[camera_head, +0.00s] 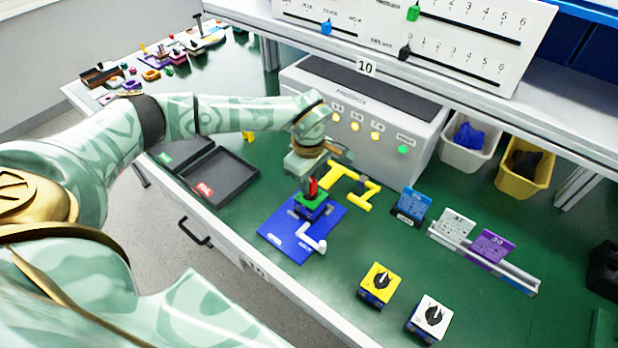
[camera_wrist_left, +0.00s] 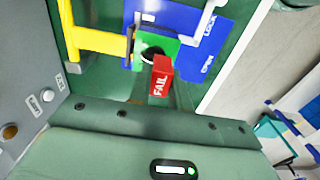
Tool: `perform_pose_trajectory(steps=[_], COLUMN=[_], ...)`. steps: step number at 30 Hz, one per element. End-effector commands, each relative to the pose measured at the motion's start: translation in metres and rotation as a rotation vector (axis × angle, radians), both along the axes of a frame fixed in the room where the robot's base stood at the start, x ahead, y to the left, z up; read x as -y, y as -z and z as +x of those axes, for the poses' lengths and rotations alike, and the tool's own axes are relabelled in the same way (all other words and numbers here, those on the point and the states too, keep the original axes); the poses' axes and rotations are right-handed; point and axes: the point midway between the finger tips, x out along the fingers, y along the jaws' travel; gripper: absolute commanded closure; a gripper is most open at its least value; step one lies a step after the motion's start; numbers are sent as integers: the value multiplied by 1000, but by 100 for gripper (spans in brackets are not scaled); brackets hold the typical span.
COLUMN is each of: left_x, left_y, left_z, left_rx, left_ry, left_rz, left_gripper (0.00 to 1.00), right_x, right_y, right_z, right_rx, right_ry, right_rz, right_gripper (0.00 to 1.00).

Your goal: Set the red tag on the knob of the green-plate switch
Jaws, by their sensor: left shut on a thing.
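The red tag (camera_head: 313,187), marked FAIL, is held in my left gripper (camera_head: 308,178). In the left wrist view the tag (camera_wrist_left: 162,76) overlaps the edge of the green plate (camera_wrist_left: 160,48), just beside the black knob (camera_wrist_left: 150,53). I cannot tell whether the tag touches the knob. The green-plate switch (camera_head: 313,206) stands on a blue board (camera_head: 285,237) under the gripper; in the head view its knob is hidden. My right gripper is not in view.
A white lever (camera_head: 313,240) and a yellow frame (camera_head: 362,195) are close to the green-plate switch. A yellow-plate switch (camera_head: 380,280) and a white-plate switch (camera_head: 432,317) stand front right. A grey box (camera_head: 350,120) stands behind. Black trays (camera_head: 225,175) lie left.

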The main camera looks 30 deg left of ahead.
Motion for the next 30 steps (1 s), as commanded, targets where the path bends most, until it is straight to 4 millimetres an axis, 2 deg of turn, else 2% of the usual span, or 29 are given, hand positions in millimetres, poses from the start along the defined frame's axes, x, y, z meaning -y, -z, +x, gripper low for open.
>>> perform_pose_trajectory(steps=[17,18,21,30], left_x=[0,0,0,0], left_y=[16,16,15,13], left_z=[0,0,0,0], left_rx=[-1,-1,-1,0], left_ry=[0,0,0,0], left_rz=[0,0,0,0], left_gripper=[100,78,55,55], right_x=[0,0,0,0], right_y=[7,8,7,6], right_z=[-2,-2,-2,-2], right_rx=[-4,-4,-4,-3], right_ry=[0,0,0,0], right_rz=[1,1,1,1], right_gripper=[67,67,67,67])
